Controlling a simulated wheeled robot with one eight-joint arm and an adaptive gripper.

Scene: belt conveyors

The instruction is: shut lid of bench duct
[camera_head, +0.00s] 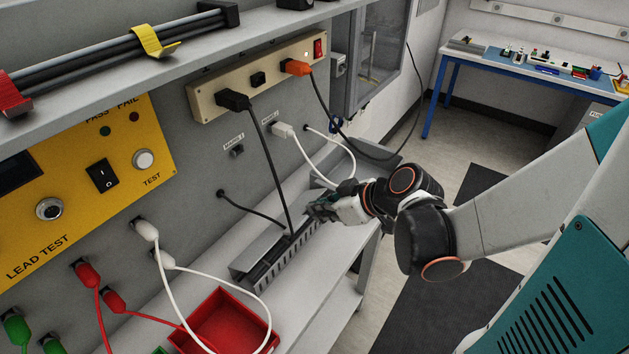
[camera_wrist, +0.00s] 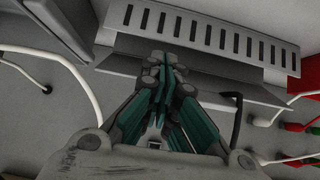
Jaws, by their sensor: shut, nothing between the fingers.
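The bench duct (camera_head: 290,257) is a long grey channel with a slotted wall, lying on the bench against the grey back panel. Its lid (camera_head: 258,247) is a plain grey strip, raised at the back side of the duct, so the dark inside shows. In the wrist view the slotted wall (camera_wrist: 215,32) runs across the top, with the lid (camera_wrist: 225,87) below it. My gripper (camera_head: 318,207) is at the duct's far right end. In the wrist view its fingertips (camera_wrist: 165,62) are together and empty, overlapping the lid; I cannot tell whether they touch it.
A black cable (camera_head: 272,165) hangs from the power strip (camera_head: 265,75) down to the duct. White cables (camera_head: 333,160) run behind my gripper. A red bin (camera_head: 222,322) stands near the duct's near end. A shelf (camera_head: 110,95) overhangs at upper left.

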